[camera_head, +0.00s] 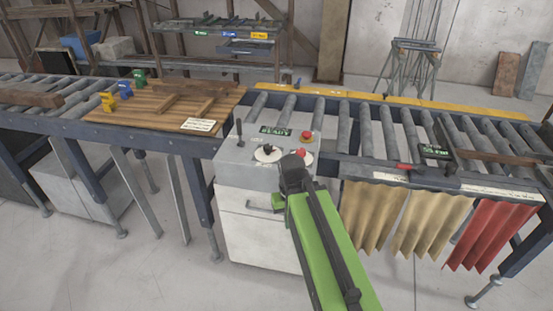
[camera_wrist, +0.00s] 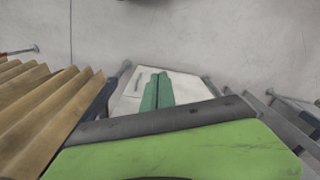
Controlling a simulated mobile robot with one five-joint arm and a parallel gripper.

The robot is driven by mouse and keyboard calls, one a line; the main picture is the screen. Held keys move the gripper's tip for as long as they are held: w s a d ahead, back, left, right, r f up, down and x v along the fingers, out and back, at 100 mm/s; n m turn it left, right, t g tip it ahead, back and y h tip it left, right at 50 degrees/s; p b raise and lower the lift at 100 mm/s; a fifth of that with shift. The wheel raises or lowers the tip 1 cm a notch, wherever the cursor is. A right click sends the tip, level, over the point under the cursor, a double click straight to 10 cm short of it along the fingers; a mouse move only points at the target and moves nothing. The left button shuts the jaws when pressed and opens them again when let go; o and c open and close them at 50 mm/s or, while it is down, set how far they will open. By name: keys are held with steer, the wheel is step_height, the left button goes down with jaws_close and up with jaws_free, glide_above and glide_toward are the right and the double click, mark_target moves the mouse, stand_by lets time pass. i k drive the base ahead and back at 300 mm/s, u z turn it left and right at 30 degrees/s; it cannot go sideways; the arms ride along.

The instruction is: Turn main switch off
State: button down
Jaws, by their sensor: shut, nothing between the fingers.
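The main switch is not clearly labelled. On top of the white control cabinet (camera_head: 240,172), a white round dial with a dark knob (camera_head: 268,153) shows left of my arm. A second round control with red on it (camera_head: 304,157) is partly hidden behind my wrist. A black lever (camera_head: 239,131) stands at the panel's left. My gripper (camera_head: 279,202) shows as a small green part in front of the cabinet, below the panel's front edge. In the wrist view, its green fingers (camera_wrist: 157,90) are together and empty over the pale cabinet. They look apart from the dials.
A red button (camera_head: 306,135) and a READY display (camera_head: 285,131) are at the panel's back. Roller conveyors (camera_head: 390,130) run on both sides. A wooden board (camera_head: 150,110) lies left. Tan curtain strips (camera_head: 370,215) hang at right; they also show in the wrist view (camera_wrist: 40,110).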

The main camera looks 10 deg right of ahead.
mark_target(301, 151)
steer(key=u, duration=0.4)
steer(key=k, duration=1.3)
steer(key=u, duration=1)
steer(key=i, duration=1.25)
steer(key=z, duration=0.5)
steer(key=i, duration=0.55)
steer(key=z, duration=0.4)
